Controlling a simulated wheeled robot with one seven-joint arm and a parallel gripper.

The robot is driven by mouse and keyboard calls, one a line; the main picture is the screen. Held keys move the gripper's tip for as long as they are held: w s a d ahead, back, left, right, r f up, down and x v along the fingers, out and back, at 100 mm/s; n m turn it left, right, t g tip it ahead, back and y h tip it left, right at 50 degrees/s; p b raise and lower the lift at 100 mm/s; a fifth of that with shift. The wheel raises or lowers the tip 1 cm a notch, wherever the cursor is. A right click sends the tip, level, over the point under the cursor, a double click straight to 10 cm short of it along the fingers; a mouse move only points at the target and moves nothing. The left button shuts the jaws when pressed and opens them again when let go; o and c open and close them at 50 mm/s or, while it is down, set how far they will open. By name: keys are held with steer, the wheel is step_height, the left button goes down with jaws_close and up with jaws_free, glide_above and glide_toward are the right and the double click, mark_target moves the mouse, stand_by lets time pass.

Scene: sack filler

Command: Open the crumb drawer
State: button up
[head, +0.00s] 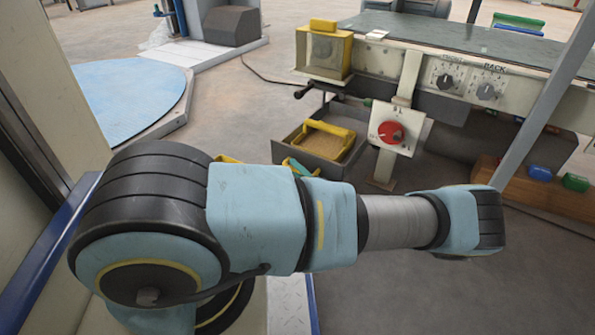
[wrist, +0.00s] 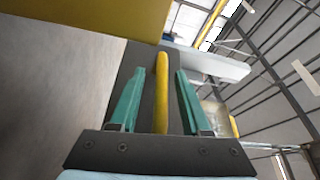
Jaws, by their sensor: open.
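A grey drawer-like box (head: 342,168) sits low by the conveyor frame in the head view, with tan material inside and a yellow bar (head: 330,128) across its far side. I take it as the crumb drawer. My gripper (head: 297,167) is at its near left side, mostly hidden behind my arm; a bit of teal finger shows. In the wrist view my gripper (wrist: 158,100) has its two teal fingers apart. A yellow bar (wrist: 161,90) runs lengthwise between them, with gaps visible on both sides. A dark grey surface lies behind it. I cannot tell whether the fingers touch the bar.
A white panel with a red knob (head: 391,133) stands right of the box. Above are a yellow-framed unit (head: 324,50) and the conveyor (head: 460,38) with dials. A wooden crate (head: 535,190) is at right. A blue round plate (head: 125,95) lies left. The floor between is open.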

steer(key=shift+s, duration=0.1)
steer(key=shift+s+d, duration=0.3)
steer(key=p+v, duration=0.3)
steer(key=v, duration=0.6)
steer(key=shift+s+d, duration=0.15)
steer(key=shift+s, duration=0.25)
